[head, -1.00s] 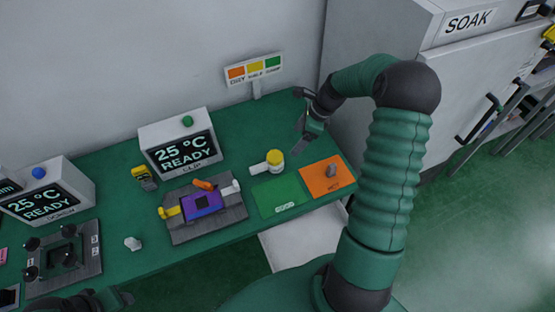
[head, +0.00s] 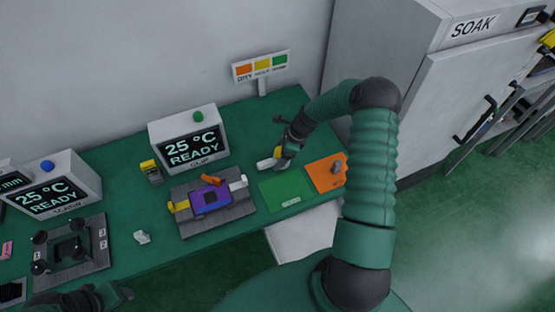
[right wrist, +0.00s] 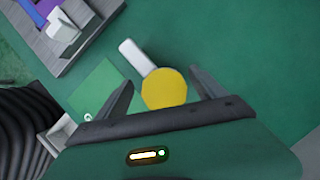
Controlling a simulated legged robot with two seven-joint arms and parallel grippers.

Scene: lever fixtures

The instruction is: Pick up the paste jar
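The paste jar (head: 277,152) has a yellow lid and stands on the green bench; my right gripper (head: 284,161) hides most of it in the head view. In the right wrist view the round yellow lid (right wrist: 165,88) lies between the two spread fingers of my right gripper (right wrist: 163,86), with a small gap on each side. A white bar (right wrist: 137,57) sticks out beside the jar; I cannot tell if it is part of it. My left gripper (head: 118,294) is at the bottom left of the head view, far from the jar; its opening is unclear.
A green mat (head: 286,190) and an orange mat (head: 322,170) lie in front of the jar. A grey fixture (head: 240,212) with a purple part is to its left. A display box (head: 188,140) stands behind, and a colour sign (head: 261,68) at the back.

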